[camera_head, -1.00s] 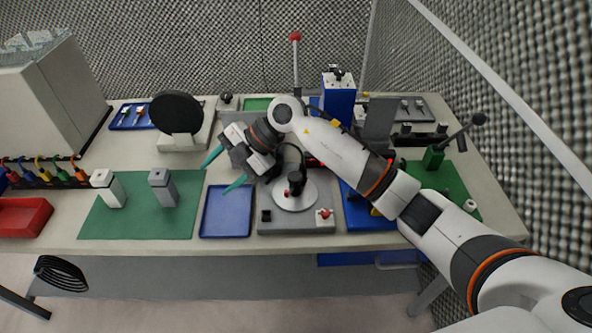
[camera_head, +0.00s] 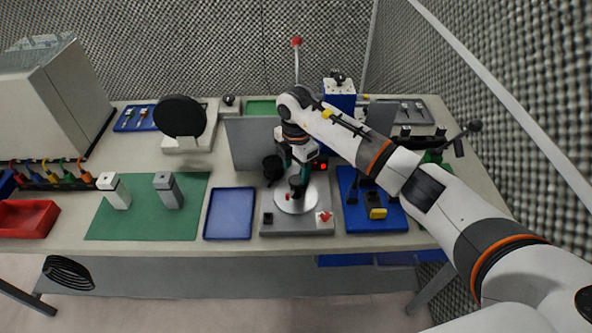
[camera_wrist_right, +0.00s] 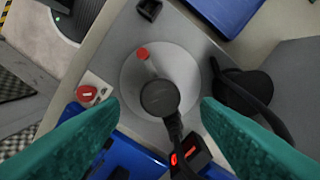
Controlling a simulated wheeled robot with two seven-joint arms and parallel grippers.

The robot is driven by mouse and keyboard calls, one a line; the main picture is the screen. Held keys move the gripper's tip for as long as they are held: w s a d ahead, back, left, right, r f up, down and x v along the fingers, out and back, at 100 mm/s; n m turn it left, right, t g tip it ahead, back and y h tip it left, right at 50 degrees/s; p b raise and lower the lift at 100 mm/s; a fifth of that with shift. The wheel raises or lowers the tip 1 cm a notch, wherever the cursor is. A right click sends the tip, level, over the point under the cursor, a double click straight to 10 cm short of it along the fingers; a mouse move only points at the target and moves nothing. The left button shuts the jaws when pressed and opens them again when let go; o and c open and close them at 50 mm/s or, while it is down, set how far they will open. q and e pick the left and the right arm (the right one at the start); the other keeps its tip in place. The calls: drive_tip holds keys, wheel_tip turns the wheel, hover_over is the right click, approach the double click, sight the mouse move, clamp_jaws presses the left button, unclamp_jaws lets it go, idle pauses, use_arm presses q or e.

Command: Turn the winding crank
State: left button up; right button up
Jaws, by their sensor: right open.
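A light round disc (camera_head: 311,201) with a small red mark sits on a grey base plate (camera_head: 268,227) at the front middle of the table. A black upright knob (camera_head: 295,184) stands over the disc; I cannot tell for certain that this is the winding crank. In the right wrist view the round black knob top (camera_wrist_right: 160,97) is centred over the disc (camera_wrist_right: 190,68), with a dark arm below it. My right gripper (camera_head: 297,164) points down at the knob. Its teal fingers are open, one on each side, with visible gaps. My left gripper is out of view.
A blue tray (camera_head: 229,213) lies left of the plate, and a blue fixture (camera_head: 360,216) right of it. A black cup-like part (camera_head: 271,166) is close by the gripper. A red button (camera_wrist_right: 86,94) is on the base.

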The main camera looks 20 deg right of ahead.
sight(296, 179)
drive_tip(key=shift+f+p, duration=0.3)
drive_tip(key=shift+f, duration=1.35)
drive_tip(key=c, duration=1)
drive_tip(key=shift+n+b, duration=0.35)
drive_tip(key=shift+n, duration=0.05)
